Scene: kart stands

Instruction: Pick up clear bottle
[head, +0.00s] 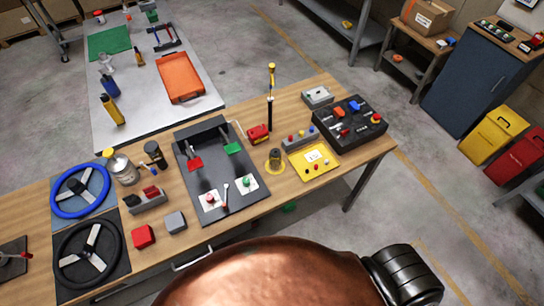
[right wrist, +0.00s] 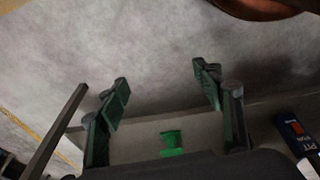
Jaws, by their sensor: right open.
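A small clear, pale bottle-like object (head: 107,61) stands on the light grey table (head: 165,118) at the upper left of the head view. It is small there, so its details are hard to tell. A blue bottle (head: 110,86) and a yellow bottle (head: 113,110) stand nearer on the same table. My right gripper (right wrist: 162,84) shows in the right wrist view with its two dark green fingers wide apart and nothing between them. The clear bottle does not show in that view. My left gripper is in neither view.
A wooden workbench (head: 312,180) with steering wheels, a pedal board (head: 218,185) and control boxes crosses the head view. An orange tray (head: 180,77) lies on the grey table. A green object (right wrist: 172,143) lies beyond my right fingers. Yellow (head: 490,135) and red bins stand far right.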

